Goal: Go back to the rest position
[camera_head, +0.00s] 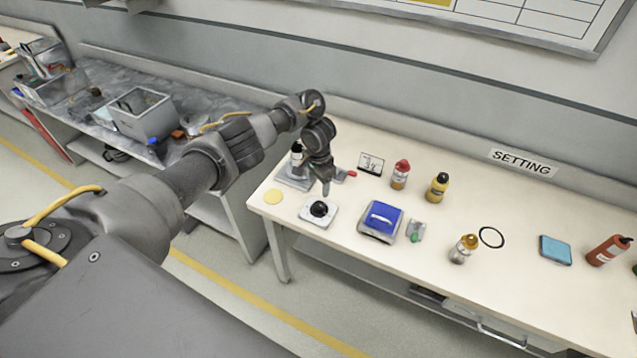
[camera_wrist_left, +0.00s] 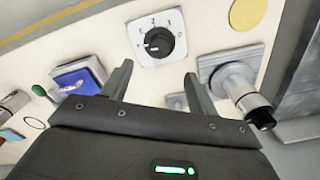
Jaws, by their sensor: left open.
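My left gripper (camera_head: 326,184) hangs open and empty above the left part of the white table (camera_head: 450,230). In the left wrist view its two fingers (camera_wrist_left: 157,85) stand apart with nothing between them. A white plate with a black rotary knob (camera_head: 319,209) lies just below and in front of the gripper; it also shows in the left wrist view (camera_wrist_left: 158,40), beyond the fingertips, and the fingers look apart from it. A bottle-like thing on a grey base (camera_head: 297,158) stands behind the gripper, partly hidden by it. My right gripper is not in view.
A blue-topped box (camera_head: 383,219), a red-capped bottle (camera_head: 400,174), a yellow bottle (camera_head: 438,186), a small jar (camera_head: 463,249), a black ring (camera_head: 491,237) and a teal block (camera_head: 555,250) are spread over the table. A grey bench with a bin (camera_head: 142,112) stands at left.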

